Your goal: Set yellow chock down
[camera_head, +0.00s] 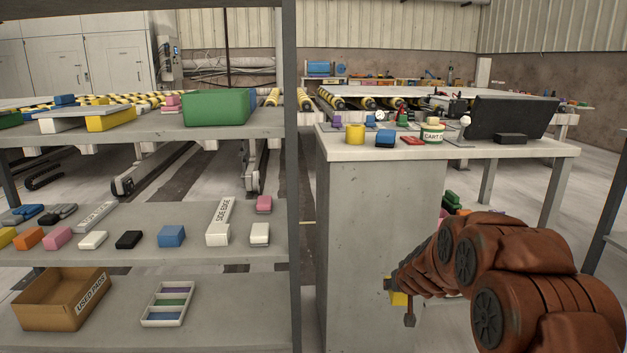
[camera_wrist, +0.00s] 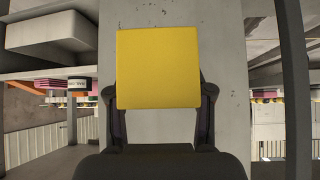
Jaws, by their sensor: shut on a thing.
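The yellow chock (camera_wrist: 158,69) fills the space between the two fingers of my gripper (camera_wrist: 160,110) in the wrist view. It shows a flat, square yellow face. In the head view the chock (camera_head: 399,299) is a small yellow patch, partly hidden by my gripper (camera_head: 398,297) and arm. My gripper is shut on it and holds it low, in front of the grey pedestal of the workbench (camera_head: 375,240). I cannot tell whether the chock touches the pedestal.
A shelf rack stands at left, with a green box (camera_head: 216,107), several coloured blocks, a cardboard box (camera_head: 62,298) and a small tray (camera_head: 164,303). Its upright post (camera_head: 292,180) stands left of the pedestal. The bench top holds a yellow roll (camera_head: 355,134), a labelled tin (camera_head: 432,133) and a black screen (camera_head: 508,117).

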